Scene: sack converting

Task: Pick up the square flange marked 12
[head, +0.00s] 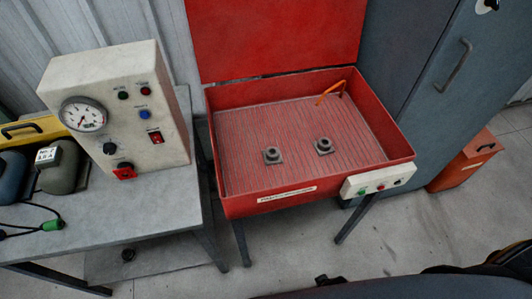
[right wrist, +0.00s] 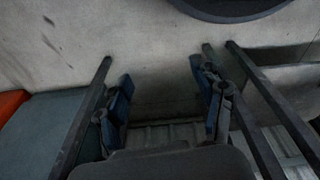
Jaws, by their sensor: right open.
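Two dark grey square flanges with round raised hubs sit apart on the ribbed floor of a red basin (head: 300,196) in the head view. The left flange (head: 272,155) is slightly nearer the basin's front. The right flange (head: 323,146) is a little farther back. No number is legible on either, so I cannot tell which is marked 12. My right gripper (right wrist: 161,76) is open and empty in the right wrist view, with bare floor beyond its fingers. No flange shows in that view. My left gripper is not in view.
The basin has a raised red lid (head: 275,35), an orange spout (head: 331,91) and a front control box (head: 379,181). A grey table (head: 130,215) with a gauge box (head: 120,110) stands left. A grey cabinet (head: 450,100) and red bin (head: 463,163) stand right.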

